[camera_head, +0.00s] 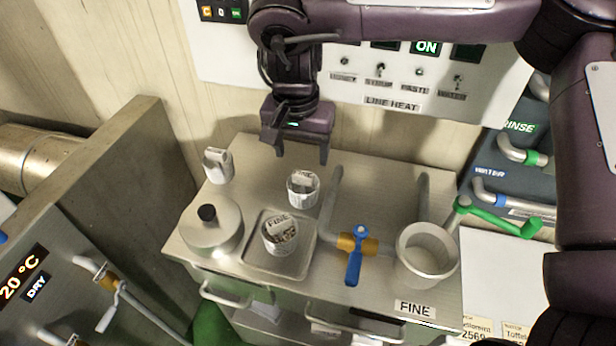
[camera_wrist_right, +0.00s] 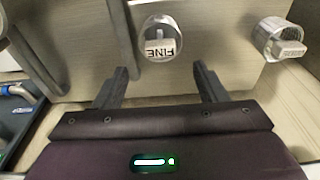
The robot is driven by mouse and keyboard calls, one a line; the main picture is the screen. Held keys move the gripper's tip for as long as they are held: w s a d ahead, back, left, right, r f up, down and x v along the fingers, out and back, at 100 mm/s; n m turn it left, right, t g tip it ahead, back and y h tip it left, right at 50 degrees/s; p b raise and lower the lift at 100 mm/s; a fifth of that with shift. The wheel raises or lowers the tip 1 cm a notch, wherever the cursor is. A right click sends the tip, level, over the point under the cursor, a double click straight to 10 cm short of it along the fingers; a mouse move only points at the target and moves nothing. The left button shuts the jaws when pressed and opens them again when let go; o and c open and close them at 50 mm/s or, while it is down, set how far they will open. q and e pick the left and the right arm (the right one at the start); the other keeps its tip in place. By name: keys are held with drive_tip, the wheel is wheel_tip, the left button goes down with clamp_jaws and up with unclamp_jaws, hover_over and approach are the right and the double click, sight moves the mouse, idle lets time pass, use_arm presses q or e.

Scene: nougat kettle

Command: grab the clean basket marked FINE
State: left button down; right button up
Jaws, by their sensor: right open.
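A small clear basket marked FINE (camera_head: 303,187) stands on the steel bench behind the tray. In the right wrist view it shows at the top middle (camera_wrist_right: 160,42), its FINE label readable, and looks empty. Another basket marked FINE (camera_head: 281,236) sits in the tray with dark bits in it. A third basket (camera_head: 217,166) stands at the bench's back left; its label is unreadable in the head view. My right gripper (camera_head: 300,156) is open and empty, above the bench's back edge, apart from the baskets. My left gripper is not in view.
The steel tray (camera_head: 256,262) is at the bench front. A lidded pot (camera_head: 211,226) stands left of it. A blue-handled valve (camera_head: 355,262), pipes and a round pot (camera_head: 427,254) above a FINE label are to the right. The switch panel (camera_head: 400,75) is behind my gripper.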

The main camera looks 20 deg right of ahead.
sight(303, 174)
drive_tip(key=shift+s+f, duration=0.1)
drive_tip(key=shift+f, duration=0.5)
drive_tip(key=shift+a+f, duration=0.1)
drive_tip(key=shift+f, duration=0.6)
drive_tip(key=f, duration=0.2)
drive_tip(key=w+f+p, duration=0.1)
drive_tip(key=shift+d+f, duration=0.3)
drive_tip(key=shift+d, duration=0.1)
drive_tip(key=shift+f, duration=0.25)
drive_tip(key=c, duration=0.6)
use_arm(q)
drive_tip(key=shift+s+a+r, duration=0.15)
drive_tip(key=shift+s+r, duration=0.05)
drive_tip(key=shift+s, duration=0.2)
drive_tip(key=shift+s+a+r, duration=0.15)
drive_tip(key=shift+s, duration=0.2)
use_arm(e)
drive_tip(key=c, duration=0.8)
drive_tip(key=shift+r, duration=0.1)
